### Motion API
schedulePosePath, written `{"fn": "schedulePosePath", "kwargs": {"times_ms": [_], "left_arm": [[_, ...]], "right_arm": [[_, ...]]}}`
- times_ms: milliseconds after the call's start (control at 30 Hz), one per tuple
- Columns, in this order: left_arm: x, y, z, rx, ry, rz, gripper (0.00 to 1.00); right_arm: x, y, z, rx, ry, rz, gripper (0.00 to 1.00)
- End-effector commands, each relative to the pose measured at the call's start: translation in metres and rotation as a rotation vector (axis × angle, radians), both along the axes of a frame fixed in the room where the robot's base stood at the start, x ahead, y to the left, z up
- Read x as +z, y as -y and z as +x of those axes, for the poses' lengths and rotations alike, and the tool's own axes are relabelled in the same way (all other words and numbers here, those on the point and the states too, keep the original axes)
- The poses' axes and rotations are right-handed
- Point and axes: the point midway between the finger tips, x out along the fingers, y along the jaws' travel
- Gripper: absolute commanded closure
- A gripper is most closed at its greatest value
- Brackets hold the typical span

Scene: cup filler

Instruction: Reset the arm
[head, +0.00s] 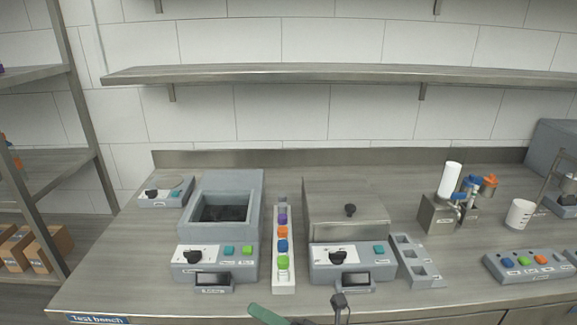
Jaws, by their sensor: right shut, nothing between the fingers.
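My right gripper (339,301) shows only in part at the bottom edge of the head view, a little right of the middle. It is shut and empty. It is in front of the right-hand grey appliance with the closed steel lid (346,222), near the front edge of the bench. Most of my right arm is out of the picture. My left gripper is not in view.
A shelf (340,74) hangs above.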

Motion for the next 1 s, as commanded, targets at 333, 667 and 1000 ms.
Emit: {"fn": "schedulePosePath", "kwargs": {"times_ms": [333, 667, 1000], "left_arm": [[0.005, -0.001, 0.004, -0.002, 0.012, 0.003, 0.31], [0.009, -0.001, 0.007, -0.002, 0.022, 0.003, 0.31], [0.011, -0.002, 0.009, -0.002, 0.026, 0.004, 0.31]], "right_arm": [[-0.108, 0.094, -0.011, -0.326, -0.904, 0.443, 1.00], [-0.244, 0.193, -0.117, -0.696, -1.665, 0.900, 1.00], [-0.304, 0.242, -0.227, -0.969, -2.040, 1.209, 1.00]]}}
